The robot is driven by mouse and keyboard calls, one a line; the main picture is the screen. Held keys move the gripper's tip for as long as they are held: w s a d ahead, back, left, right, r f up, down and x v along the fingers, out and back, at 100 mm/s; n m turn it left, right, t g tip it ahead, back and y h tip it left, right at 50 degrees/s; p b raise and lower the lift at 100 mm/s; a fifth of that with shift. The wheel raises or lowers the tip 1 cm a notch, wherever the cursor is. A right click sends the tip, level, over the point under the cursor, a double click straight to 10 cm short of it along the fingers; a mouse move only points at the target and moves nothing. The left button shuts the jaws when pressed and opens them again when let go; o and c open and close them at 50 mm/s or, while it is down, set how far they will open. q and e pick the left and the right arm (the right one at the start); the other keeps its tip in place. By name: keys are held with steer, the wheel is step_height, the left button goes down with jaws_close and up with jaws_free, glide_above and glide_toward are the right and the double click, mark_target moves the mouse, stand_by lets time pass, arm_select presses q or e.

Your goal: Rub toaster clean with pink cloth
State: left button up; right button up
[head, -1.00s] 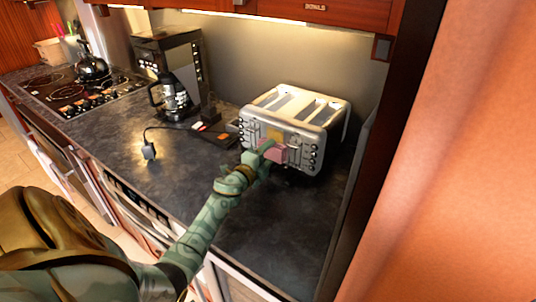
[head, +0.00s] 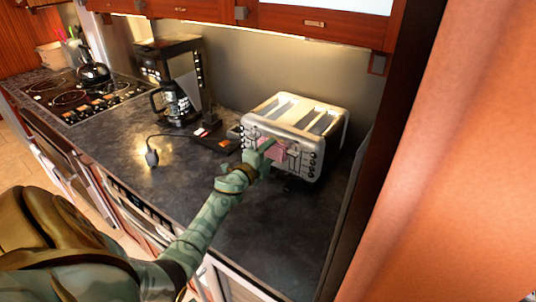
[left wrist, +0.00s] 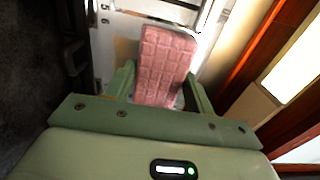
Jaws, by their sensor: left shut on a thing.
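The silver toaster (head: 294,118) stands on the dark counter against the back wall, its knobbed front facing me. My left gripper (head: 264,152) is at the middle of that front, shut on the pink cloth (head: 274,151). In the left wrist view the cloth (left wrist: 166,64) shows as a quilted pink block between the green fingers of the gripper (left wrist: 160,88), in front of the toaster's pale metal (left wrist: 112,38). The cloth appears to be against the toaster's front, but I cannot tell exact contact. My right gripper is not in view.
A coffee maker (head: 170,65) with a glass carafe (head: 178,102) stands left of the toaster. A black cord with a plug (head: 152,157) lies on the counter (head: 262,222). A stove (head: 80,95) with a kettle (head: 92,70) is far left. A wooden panel (head: 395,150) bounds the right side.

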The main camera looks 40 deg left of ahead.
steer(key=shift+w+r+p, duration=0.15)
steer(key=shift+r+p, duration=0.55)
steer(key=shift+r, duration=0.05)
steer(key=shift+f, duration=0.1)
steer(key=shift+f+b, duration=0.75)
steer(key=shift+b, duration=0.05)
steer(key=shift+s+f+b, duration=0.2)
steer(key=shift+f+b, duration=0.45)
